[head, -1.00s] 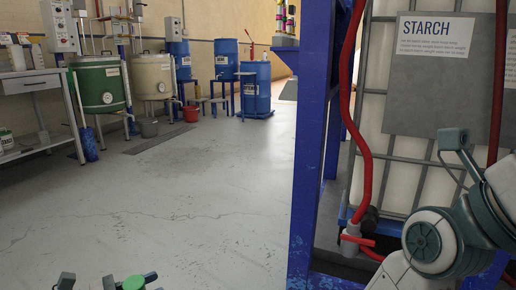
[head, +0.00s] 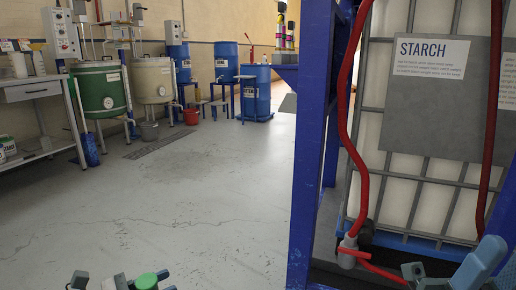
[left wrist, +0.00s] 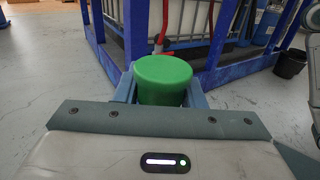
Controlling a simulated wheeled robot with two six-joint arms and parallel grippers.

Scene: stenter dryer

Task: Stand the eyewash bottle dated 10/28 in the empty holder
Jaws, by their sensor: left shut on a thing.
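My left gripper (left wrist: 160,88) is shut on a bottle with a round green cap (left wrist: 163,72). In the left wrist view only the cap shows clearly; the body below it is hidden, and no date can be read. In the head view the green cap (head: 146,281) shows at the bottom edge, between parts of my left gripper. Blue-grey parts of my right arm show at the lower right of the head view; whether its jaws are open cannot be told. No empty holder can be made out.
A blue steel frame (head: 311,150) stands at the right, around a caged white starch tank (head: 404,195) with a red hose (head: 357,130). Green (head: 101,92) and beige (head: 153,80) vats, blue drums (head: 256,85) and a shelf table (head: 35,90) stand behind.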

